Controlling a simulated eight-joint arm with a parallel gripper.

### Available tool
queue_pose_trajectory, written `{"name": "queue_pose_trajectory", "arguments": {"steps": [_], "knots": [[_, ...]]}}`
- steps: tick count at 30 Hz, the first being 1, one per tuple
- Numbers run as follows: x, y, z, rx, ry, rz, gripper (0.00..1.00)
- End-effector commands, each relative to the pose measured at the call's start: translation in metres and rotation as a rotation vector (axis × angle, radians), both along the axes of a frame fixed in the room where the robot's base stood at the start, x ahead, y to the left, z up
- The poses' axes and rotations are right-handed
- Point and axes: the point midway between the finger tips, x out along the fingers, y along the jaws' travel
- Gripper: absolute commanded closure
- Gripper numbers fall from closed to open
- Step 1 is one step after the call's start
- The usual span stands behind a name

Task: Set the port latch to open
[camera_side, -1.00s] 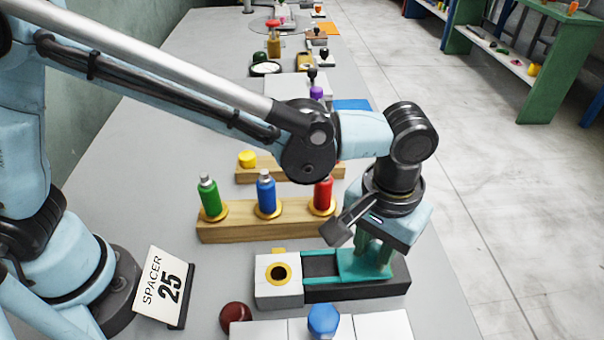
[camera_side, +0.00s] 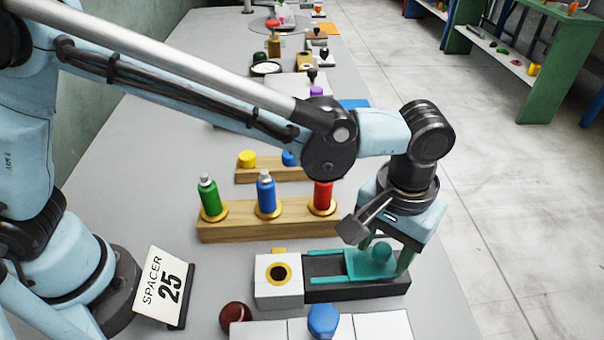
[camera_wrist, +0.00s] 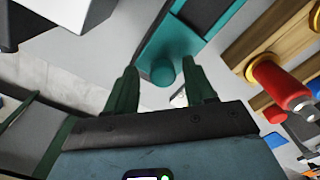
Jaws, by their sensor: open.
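A white block (camera_side: 279,291) has a yellow-ringed dark hole (camera_side: 279,273) in its top, and a small yellow tab (camera_side: 279,250) shows at its back edge. No part is labelled as the port latch. A dark rail (camera_side: 340,290) runs right from the block and bears a teal slide (camera_side: 356,264) with a round teal knob (camera_side: 382,252) at its right part. My gripper (camera_side: 390,245) is at the right end of the rail, close to the knob. In the wrist view my gripper (camera_wrist: 160,82) is open, and the knob (camera_wrist: 162,72) appears between its fingertips; contact cannot be told.
A wooden rack (camera_side: 240,230) with green, blue and red bottles stands behind the rail. In front are white blocks (camera_side: 376,327), a blue knob (camera_side: 323,320) and a dark red ball (camera_side: 235,317). A "SPACER 25" sign (camera_side: 163,288) stands left. The table's right edge is near.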

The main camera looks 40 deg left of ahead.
Motion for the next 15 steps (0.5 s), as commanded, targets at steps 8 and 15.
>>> {"name": "queue_pose_trajectory", "arguments": {"steps": [8, 15], "knots": [[0.0, 0.0, 0.035, 0.0, 0.0, 0.0, 0.46], [0.0, 0.0, 0.08, 0.0, 0.0, 0.0, 0.46]]}}
